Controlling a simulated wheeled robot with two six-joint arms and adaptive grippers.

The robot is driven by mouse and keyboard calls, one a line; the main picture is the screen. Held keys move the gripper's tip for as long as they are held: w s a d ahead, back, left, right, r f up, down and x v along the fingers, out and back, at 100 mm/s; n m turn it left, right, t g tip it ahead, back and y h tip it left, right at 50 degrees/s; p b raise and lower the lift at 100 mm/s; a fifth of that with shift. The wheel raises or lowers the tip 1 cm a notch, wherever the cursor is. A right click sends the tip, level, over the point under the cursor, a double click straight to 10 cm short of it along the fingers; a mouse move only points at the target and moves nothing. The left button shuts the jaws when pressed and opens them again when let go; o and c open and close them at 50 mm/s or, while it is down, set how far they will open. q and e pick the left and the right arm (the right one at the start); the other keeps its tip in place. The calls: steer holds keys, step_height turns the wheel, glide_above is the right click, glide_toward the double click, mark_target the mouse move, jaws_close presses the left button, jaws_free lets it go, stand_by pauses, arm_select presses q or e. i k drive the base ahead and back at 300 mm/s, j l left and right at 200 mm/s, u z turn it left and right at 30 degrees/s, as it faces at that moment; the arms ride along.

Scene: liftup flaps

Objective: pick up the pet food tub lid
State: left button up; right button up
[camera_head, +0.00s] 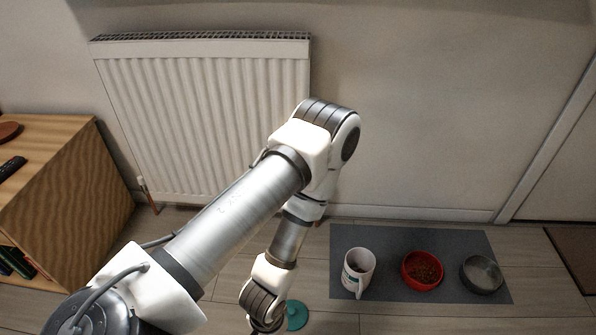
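A round teal lid (297,315) lies on the floor near the bottom edge of the view, just right of my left arm's wrist. The wrist hides part of the lid's left side. My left arm comes in from the left, bends at the elbow and points down to the floor. Its end runs off the bottom edge, so the fingers do not show, and I cannot tell whether they touch the lid. A white tub (359,264) with a handle-like part stands on the grey mat, open at the top with something dark inside. My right gripper is not in view.
A white radiator (195,115) is on the wall behind my arm. A wooden cabinet (75,190) stands at left. Floor right of the lid is clear.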

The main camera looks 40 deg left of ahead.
mark_target(297, 315)
steer(key=j+u, duration=0.15)
steer(key=u, duration=1)
